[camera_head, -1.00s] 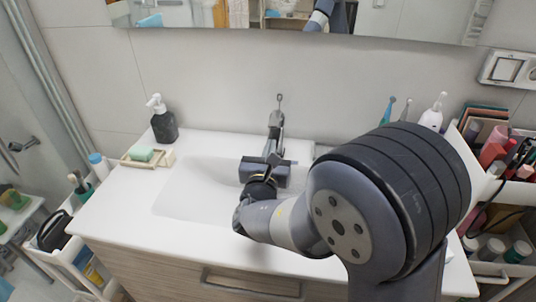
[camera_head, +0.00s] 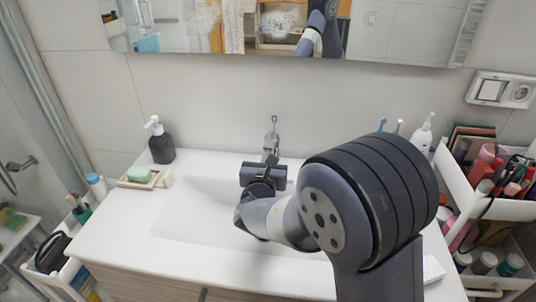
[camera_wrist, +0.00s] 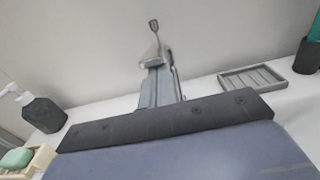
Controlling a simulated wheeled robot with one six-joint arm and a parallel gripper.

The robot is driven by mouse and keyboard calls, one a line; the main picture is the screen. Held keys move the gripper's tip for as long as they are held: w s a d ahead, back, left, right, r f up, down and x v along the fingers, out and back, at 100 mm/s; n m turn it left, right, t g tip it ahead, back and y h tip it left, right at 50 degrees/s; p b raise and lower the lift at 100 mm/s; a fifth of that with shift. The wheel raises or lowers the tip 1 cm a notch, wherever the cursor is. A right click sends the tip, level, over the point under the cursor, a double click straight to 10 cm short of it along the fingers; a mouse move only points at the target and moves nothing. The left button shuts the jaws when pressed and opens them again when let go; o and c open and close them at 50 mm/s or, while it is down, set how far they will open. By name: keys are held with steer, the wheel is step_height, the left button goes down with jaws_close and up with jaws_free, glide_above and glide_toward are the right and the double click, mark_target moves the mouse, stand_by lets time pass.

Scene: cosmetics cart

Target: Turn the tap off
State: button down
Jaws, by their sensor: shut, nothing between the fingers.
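The tap (camera_head: 270,141) is a grey metal mixer at the back of the white sink basin (camera_head: 190,215). Its thin lever (camera_head: 275,120) rises above the body. The tap's lower part is hidden behind my gripper, and no water is visible.
A dark soap dispenser (camera_head: 161,145) and a dish with green soap (camera_head: 139,174) stand left of the basin. A small grey slatted tray (camera_wrist: 252,77) lies right of the tap. A crowded cosmetics cart (camera_head: 455,190) stands at right. The mirror (camera_head: 400,35) hangs above.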

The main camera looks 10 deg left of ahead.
mark_target(269, 146)
steer(key=shift+w+r+g+p, duration=0.2)
steer(key=shift+r+g+p, duration=0.8)
steer(key=shift+r+p, duration=0.9)
steer(key=shift+w+r, duration=0.15)
steer(key=shift+w, duration=0.05)
steer(key=shift+a+r, duration=0.1)
